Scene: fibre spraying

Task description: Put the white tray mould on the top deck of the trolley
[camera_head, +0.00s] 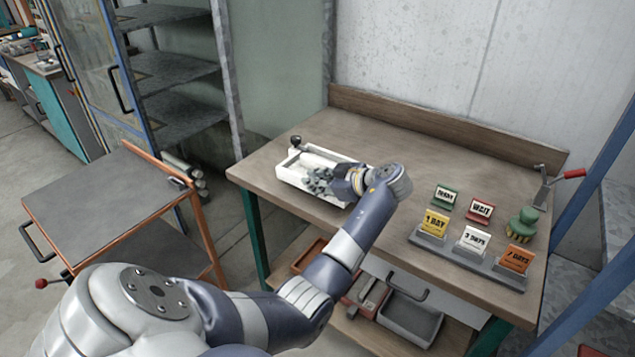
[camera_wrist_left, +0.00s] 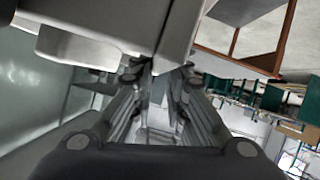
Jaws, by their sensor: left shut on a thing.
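The white tray mould (camera_head: 290,178) is a shallow rectangular box at the left part of the wooden bench, with a dark knob beside its far left corner. It fills the upper part of the left wrist view (camera_wrist_left: 100,30). The trolley (camera_head: 95,197), with orange frame and bare grey top deck, stands left of the bench. My right gripper is not in view.
The bench (camera_head: 300,130) carries colored label signs (camera_head: 472,241), a green object (camera_head: 522,228) and a red-handled clamp (camera_head: 560,178) at the right. A gap of floor lies between trolley and bench. A metal shelf (camera_head: 180,75) stands behind the trolley.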

